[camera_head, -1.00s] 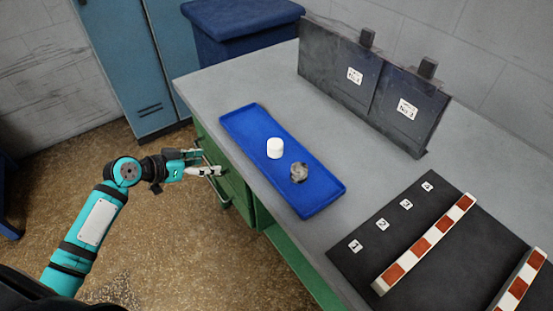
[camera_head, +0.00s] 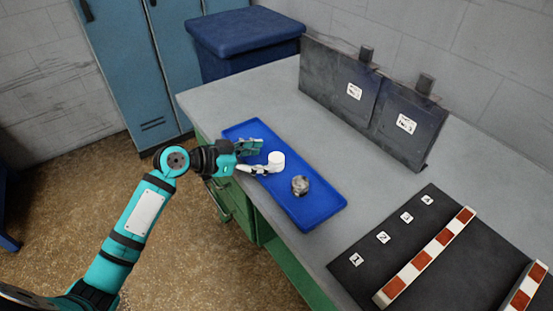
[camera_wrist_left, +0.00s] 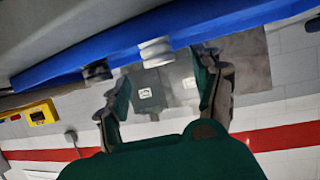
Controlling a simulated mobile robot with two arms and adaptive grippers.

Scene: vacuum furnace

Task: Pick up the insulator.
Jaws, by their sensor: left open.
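The insulator, a white cylinder (camera_head: 276,161), stands upright on the blue tray (camera_head: 322,207). It also shows in the left wrist view (camera_wrist_left: 155,50), with its place between the two spread fingers in the picture. My left gripper (camera_head: 262,157) is open over the tray's near side. Its fingertips are close to the insulator's left side; whether they touch it I cannot tell. The fingers also show spread in the left wrist view (camera_wrist_left: 163,88). My right gripper is not in view.
Dark panels (camera_head: 360,105) stand at the back of the grey table (camera_head: 400,170). A black mat (camera_head: 440,250) with red-and-white bars lies at the right. Blue lockers stand behind.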

